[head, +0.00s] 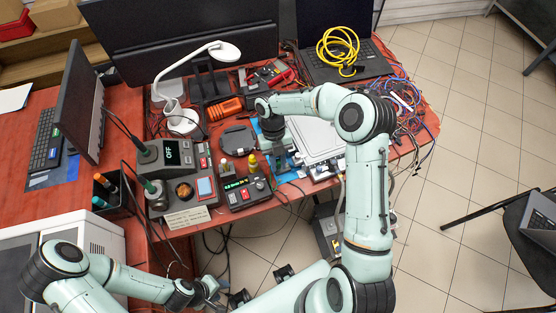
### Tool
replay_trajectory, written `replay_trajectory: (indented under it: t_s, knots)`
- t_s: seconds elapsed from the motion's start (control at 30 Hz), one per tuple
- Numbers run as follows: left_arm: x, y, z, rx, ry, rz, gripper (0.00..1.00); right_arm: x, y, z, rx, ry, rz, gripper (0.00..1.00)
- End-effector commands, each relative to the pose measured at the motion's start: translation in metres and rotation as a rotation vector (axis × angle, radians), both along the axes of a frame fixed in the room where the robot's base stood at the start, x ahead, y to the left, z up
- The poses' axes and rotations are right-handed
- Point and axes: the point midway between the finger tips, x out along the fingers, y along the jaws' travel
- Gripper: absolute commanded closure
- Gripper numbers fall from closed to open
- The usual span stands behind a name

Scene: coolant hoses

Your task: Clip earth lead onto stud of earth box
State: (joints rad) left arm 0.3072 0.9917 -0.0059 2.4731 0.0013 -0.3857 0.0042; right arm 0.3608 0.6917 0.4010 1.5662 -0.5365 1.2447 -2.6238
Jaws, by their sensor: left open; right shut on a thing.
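My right gripper (280,162) reaches down over the front edge of the red workbench, above a blue mat. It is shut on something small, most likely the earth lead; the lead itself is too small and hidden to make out. A grey box (327,236), possibly the earth box, sits low beyond the bench's front edge, partly hidden by my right arm. Its stud cannot be made out. The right gripper is up and to the left of this box in the picture. My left gripper (212,288) is open, low in front of the bench, away from these things.
On the bench (239,211), a soldering station (170,155) and a power supply (244,192) stand left of the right gripper. Tangled wires (405,105) and a laptop with yellow cable (338,45) are farther right.

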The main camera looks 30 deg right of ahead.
Motion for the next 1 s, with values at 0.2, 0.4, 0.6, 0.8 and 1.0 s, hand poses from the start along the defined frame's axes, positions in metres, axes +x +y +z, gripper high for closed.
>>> replay_trajectory:
  t_s: [0.2,0.4,0.6,0.8,1.0]
  knots:
    - [-0.0003,0.0,-0.0004,0.0,0.0,0.0,0.57,-0.0002,-0.0001,-0.0002,0.0,0.0,0.0,1.0]
    - [0.0004,0.0,0.0006,0.0,0.0,0.0,0.57,-0.0002,-0.0002,-0.0007,0.0,0.0,0.0,1.0]
    - [0.0017,0.0,0.0024,0.0,-0.002,0.0,0.57,-0.0001,-0.0002,-0.0019,0.0,0.0,-0.001,1.0]
    - [0.0021,0.0001,0.0029,0.0,-0.002,0.0,0.57,-0.0001,-0.0002,-0.003,0.0,0.0,-0.001,0.63]
    - [0.002,0.0,0.0028,0.0,-0.002,0.0,0.57,-0.0003,-0.0001,-0.0032,0.0,0.0,-0.001,0.5]
